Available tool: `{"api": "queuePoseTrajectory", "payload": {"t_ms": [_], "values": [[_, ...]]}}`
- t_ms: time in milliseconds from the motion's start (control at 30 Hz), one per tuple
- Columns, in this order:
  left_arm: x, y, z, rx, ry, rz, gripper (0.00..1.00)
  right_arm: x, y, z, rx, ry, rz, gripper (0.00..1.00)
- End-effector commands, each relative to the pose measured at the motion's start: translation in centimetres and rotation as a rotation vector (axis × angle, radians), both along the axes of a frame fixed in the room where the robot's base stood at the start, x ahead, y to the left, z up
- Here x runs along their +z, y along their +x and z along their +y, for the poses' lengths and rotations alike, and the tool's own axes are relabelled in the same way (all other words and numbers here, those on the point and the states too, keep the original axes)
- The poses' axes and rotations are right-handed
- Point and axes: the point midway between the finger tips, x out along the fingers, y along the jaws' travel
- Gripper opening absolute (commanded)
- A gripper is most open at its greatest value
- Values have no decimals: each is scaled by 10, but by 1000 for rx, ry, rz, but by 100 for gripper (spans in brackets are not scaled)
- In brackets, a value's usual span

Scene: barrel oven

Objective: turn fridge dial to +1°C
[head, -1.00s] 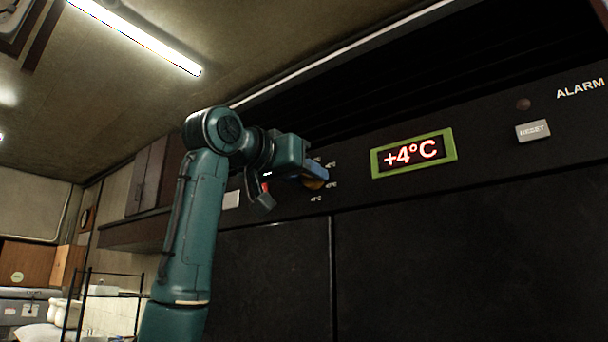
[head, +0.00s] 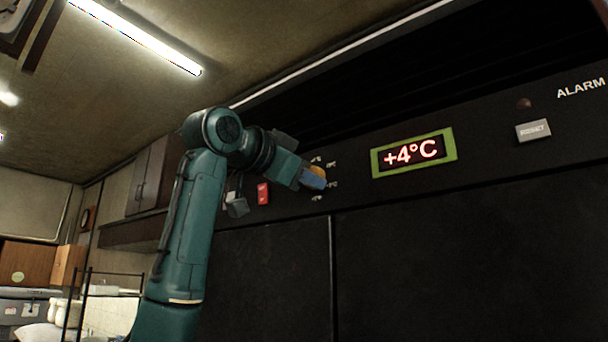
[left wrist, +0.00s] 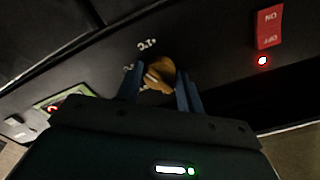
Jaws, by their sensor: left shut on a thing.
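The fridge dial is an orange-brown knob (left wrist: 158,76) on the dark panel, with small temperature marks around it. It also shows in the head view (head: 317,171), partly behind my gripper. My left gripper (head: 313,178) is at the dial, its blue fingers on either side of the knob and shut on it. The left wrist view shows the fingers (left wrist: 160,92) around the knob. The display (head: 413,153) in its green frame reads +4°C. The dial's pointer mark and some of the printed marks are too small or hidden to read. My right gripper is out of view.
A red ON/OFF switch (head: 263,193) sits left of the dial; it also shows in the left wrist view (left wrist: 268,27), beside a lit red lamp (left wrist: 262,61). A grey RESET button (head: 533,131) is at the right. Dark fridge doors (head: 450,260) lie below.

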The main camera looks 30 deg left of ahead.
Motion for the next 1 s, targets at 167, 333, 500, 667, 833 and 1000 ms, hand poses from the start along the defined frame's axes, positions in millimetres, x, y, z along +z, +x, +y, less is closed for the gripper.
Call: {"api": "queuePoseTrajectory", "payload": {"t_ms": [167, 333, 500, 667, 833, 1000], "values": [[0, 0, 0, 0, 152, -13, 14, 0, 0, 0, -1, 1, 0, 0], [1, 0, 0, -1, 273, -22, 14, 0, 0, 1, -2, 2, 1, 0], [1, 0, 0, -1, 360, -29, 14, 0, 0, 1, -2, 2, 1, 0], [1, 0, 0, -1, 409, -33, 14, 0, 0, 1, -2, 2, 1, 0], [1, 0, 0, -1, 434, -35, 14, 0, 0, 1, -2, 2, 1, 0], [1, 0, 0, -1, 440, -35, 14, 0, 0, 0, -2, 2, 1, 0]]}}
